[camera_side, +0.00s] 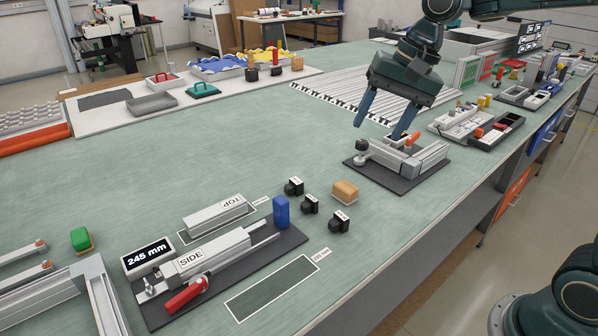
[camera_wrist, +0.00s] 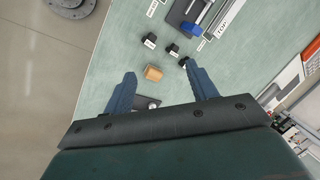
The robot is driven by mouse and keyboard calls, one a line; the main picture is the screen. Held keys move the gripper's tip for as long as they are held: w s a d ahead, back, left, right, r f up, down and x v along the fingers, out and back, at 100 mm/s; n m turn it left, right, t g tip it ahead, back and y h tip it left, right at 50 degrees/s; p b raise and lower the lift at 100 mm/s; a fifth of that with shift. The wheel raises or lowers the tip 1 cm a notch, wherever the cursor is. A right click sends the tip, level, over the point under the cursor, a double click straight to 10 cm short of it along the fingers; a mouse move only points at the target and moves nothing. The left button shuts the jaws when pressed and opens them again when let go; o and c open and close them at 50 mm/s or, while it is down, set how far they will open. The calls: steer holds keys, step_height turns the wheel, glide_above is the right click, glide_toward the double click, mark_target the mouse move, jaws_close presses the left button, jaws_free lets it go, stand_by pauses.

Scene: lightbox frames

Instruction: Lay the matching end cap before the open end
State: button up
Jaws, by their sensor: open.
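Three black end caps with small white labels stand on the green bench: a back one (camera_side: 293,187), a middle one (camera_side: 310,205) and a front one (camera_side: 339,222). Their labels are too small to read. All three show in the wrist view, one (camera_wrist: 172,50) between the other two. A silver profile marked SIDE (camera_side: 212,254) lies in a dark-based fixture, with a blue block (camera_side: 281,212) near its right end. Another profile marked TOP (camera_side: 217,214) lies behind it. My gripper (camera_side: 378,131) is open and empty, above and behind a second clamp fixture (camera_side: 402,160), away from the caps.
A tan block (camera_side: 345,191) sits beside the caps; it shows between my fingers in the wrist view (camera_wrist: 153,73). A red lever (camera_side: 186,296), a 245 mm display (camera_side: 148,256) and a green block (camera_side: 82,239) stand left. An outlined dark rectangle (camera_side: 272,288) lies bare in front.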

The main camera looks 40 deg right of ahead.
steer(key=s+d+f+n+t+h, duration=0.1)
steer(key=s+n, duration=0.3)
steer(key=s, duration=0.5)
steer(key=s+d+f+n+t+h, duration=0.1)
steer(key=s+n, duration=0.3)
steer(key=s, duration=0.6)
steer(key=shift+s+d+f+n+t, duration=0.2)
steer(key=shift+d+n+t, duration=0.1)
steer(key=shift+n, duration=0.1)
steer(key=shift+o, duration=0.5)
steer(key=shift+w, duration=0.1)
